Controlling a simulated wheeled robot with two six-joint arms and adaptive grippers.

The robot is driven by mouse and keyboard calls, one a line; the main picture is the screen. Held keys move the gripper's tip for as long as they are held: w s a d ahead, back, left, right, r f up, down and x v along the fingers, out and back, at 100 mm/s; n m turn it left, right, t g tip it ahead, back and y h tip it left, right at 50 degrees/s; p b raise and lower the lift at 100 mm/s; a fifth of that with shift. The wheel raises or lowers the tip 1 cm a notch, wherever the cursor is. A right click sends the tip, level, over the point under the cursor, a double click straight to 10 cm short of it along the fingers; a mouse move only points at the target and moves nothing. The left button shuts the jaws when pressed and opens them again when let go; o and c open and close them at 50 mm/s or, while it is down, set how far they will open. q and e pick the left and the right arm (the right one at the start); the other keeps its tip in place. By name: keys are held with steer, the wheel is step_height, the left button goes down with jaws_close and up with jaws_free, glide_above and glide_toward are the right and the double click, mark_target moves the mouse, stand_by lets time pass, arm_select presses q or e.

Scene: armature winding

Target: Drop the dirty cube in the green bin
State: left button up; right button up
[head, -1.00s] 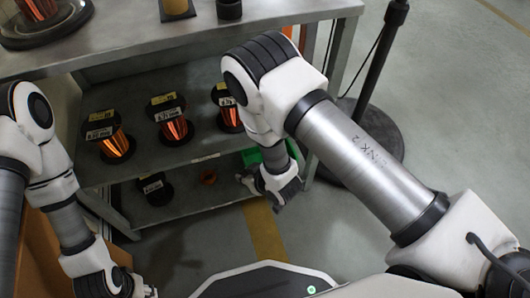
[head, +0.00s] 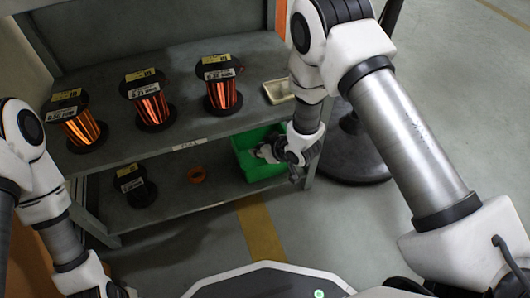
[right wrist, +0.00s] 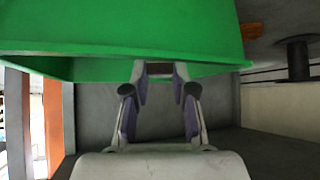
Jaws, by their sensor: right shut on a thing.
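The green bin (head: 243,150) stands at the right end of the lower shelf. It also fills the top of the right wrist view (right wrist: 120,30). My right gripper (head: 266,153) reaches over the bin's opening in the head view. In the right wrist view its fingertips (right wrist: 160,72) overlap the bin's edge, shut on a small greyish piece between them, the dirty cube (right wrist: 160,68). The cube is mostly hidden, and I cannot make it out in the head view. My left gripper (head: 120,291) is partly cut off at the bottom left; its fingers do not show clearly.
Several copper wire spools (head: 221,95) and a pale tray (head: 278,91) stand on the shelf above. A dark spool (head: 135,187) and an orange ring (head: 197,174) are on the lower shelf (head: 180,205). A post with a round base (head: 357,155) stands right of the rack.

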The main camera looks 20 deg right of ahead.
arm_select(q)
steer(key=f+b, duration=0.1)
steer(key=w+f+b, duration=0.1)
steer(key=f, duration=0.1)
steer(key=shift+f+b, duration=0.1)
steer(key=shift+b, duration=0.2)
arm_select(e)
steer(key=w+d+f, duration=0.2)
steer(key=shift+d+f, duration=0.15)
steer(key=shift+f, duration=0.2)
arm_select(q)
steer(key=shift+r, duration=0.25)
arm_select(e)
steer(key=shift+r, duration=0.25)
arm_select(q)
steer(key=shift+f, duration=0.1)
arm_select(e)
steer(key=shift+f, duration=0.65)
steer(key=o, duration=0.7)
steer(key=shift+o, duration=0.2)
steer(key=shift+r, duration=0.1)
